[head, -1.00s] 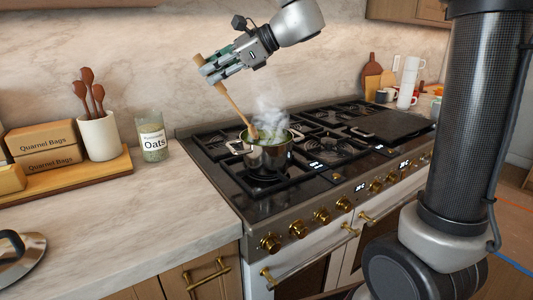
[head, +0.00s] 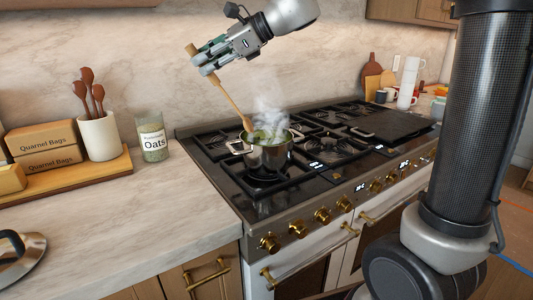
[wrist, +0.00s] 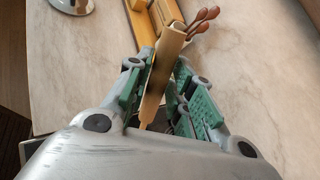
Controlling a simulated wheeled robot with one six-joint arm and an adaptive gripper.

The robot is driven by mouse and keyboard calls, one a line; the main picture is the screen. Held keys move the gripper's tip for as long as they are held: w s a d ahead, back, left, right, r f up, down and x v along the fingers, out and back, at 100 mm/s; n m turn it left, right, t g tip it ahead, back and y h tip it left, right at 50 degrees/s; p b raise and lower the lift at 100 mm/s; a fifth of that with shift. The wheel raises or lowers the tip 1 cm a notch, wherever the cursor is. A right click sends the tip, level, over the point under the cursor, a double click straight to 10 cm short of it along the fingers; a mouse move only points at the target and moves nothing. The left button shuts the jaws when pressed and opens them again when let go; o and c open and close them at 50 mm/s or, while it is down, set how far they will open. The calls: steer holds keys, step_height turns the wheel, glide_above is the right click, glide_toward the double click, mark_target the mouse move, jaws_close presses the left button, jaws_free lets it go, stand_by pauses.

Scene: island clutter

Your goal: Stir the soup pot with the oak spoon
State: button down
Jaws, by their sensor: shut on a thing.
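The soup pot (head: 268,154) is a steel pot on the front left burner of the stove, with steam rising and green bits in it. The light oak spoon (head: 229,98) slants down to the right, its lower end inside the pot at the left of the opening. My gripper (head: 203,61) is shut on the spoon's upper handle, above and left of the pot. In the wrist view my gripper (wrist: 160,92) has the oak spoon (wrist: 160,70) between its green-padded fingers. The spoon's lower tip is hidden in the pot.
The stove (head: 320,180) has black grates and brass knobs. On the left counter (head: 150,220) stand an oats jar (head: 152,138), a white crock (head: 98,137) of dark wooden spoons and boxes labelled Quarnel Bags (head: 45,147). A lid (head: 22,255) lies at the front left.

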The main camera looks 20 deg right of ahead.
steer(key=shift+r, duration=2.5)
steer(key=shift+a+h, duration=0.1)
steer(key=shift+h, duration=0.2)
